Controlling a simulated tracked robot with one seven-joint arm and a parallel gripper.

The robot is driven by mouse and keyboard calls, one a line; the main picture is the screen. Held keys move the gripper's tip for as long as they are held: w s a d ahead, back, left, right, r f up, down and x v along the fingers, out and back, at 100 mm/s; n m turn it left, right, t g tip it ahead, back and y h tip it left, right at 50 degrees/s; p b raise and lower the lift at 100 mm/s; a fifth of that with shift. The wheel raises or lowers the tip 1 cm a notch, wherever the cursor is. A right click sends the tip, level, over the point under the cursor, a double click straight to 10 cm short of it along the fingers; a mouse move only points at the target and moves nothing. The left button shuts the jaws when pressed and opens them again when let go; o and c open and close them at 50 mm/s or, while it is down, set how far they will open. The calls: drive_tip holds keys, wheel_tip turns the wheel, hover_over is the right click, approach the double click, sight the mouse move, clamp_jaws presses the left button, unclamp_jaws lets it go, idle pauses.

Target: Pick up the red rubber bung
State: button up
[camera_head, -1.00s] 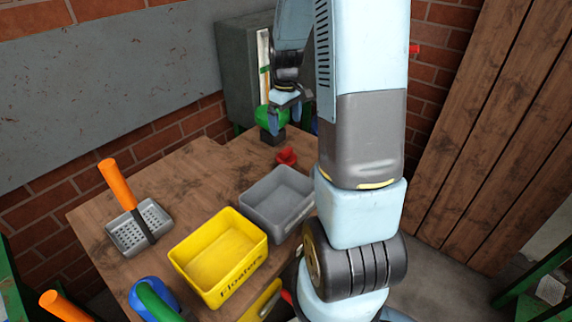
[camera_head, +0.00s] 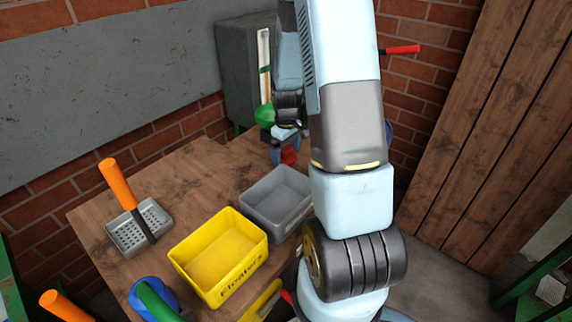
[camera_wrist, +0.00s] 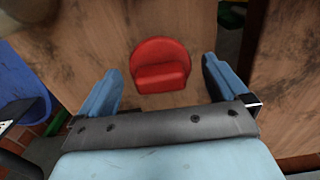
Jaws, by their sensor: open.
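The red rubber bung (camera_wrist: 160,66) lies on the wooden table in the wrist view, with a round red part behind a block-like front part. It also shows in the head view (camera_head: 288,156), partly hidden by my gripper. My gripper (camera_wrist: 162,82) is open, one blue finger to the left of the bung and the other to its right. The bung appears between and slightly beyond the fingertips, with bare wood showing on both sides. In the head view, my gripper (camera_head: 280,148) points down at the bung, close to it.
A grey tray (camera_head: 246,208) stands just in front of the bung. A yellow tray (camera_head: 176,262) marked "Floaters" is nearer. A green round object (camera_head: 265,116) sits behind my gripper. Open table lies left of the grey tray.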

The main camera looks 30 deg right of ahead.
drive_tip(key=shift+f, duration=0.3)
drive_tip(key=c, duration=1.5)
drive_tip(key=shift+r, duration=0.55)
wheel_tip(320, 180, up, 2)
drive_tip(key=shift+r, duration=0.25)
drive_tip(key=s+d+r, duration=0.2)
drive_tip(key=s+r, duration=0.7)
drive_tip(key=s, duration=0.5)
drive_tip(key=shift+r, duration=0.25)
